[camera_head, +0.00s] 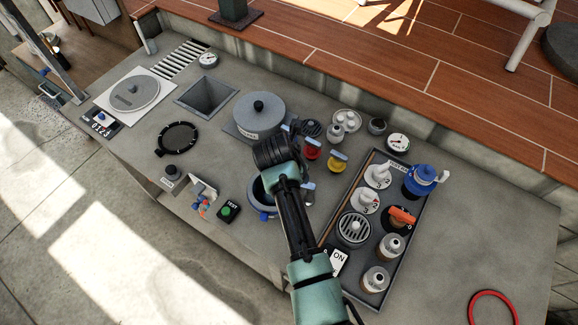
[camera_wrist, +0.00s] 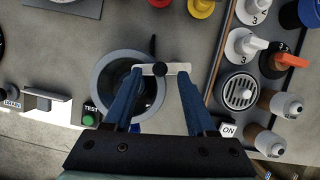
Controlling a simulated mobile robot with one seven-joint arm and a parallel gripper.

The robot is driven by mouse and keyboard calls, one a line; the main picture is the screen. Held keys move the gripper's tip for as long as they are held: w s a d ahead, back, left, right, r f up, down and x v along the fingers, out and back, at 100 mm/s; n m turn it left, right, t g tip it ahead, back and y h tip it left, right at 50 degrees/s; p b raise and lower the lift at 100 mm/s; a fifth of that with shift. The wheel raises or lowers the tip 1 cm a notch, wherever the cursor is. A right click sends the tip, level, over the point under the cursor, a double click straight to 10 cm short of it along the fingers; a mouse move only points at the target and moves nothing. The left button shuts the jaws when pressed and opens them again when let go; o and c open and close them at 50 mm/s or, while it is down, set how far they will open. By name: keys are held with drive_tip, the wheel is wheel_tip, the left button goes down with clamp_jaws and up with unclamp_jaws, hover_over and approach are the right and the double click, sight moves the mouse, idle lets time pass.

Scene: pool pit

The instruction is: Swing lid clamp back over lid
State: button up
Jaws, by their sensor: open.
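A round grey pot (camera_wrist: 101,78) with a dark interior stands in the deck, and its blue-grey rim shows beside my arm in the head view (camera_head: 261,207). A pale flat bar with a black knob, apparently the lid clamp (camera_wrist: 174,69), lies at the pot's right side in the wrist view. My gripper (camera_wrist: 161,78) is open, with one blue finger on each side of the knob. I cannot tell whether the fingers touch the bar. In the head view my arm hides the fingers and most of the clamp. Whether a lid sits inside the pot is unclear.
A grey lid with a black knob (camera_head: 258,112) sits behind the pot. Red (camera_head: 312,150) and yellow (camera_head: 338,163) valves stand close by. A tray (camera_head: 330,228) of bottles and fittings lies right. A green TEST button (camera_head: 226,211) is left, beside a small bracket (camera_head: 203,194).

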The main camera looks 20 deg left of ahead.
drive_tip(key=b+v, duration=0.1)
drive_tip(key=v, duration=0.9)
drive_tip(key=shift+r+b, duration=0.3)
drive_tip(key=shift+b, duration=0.05)
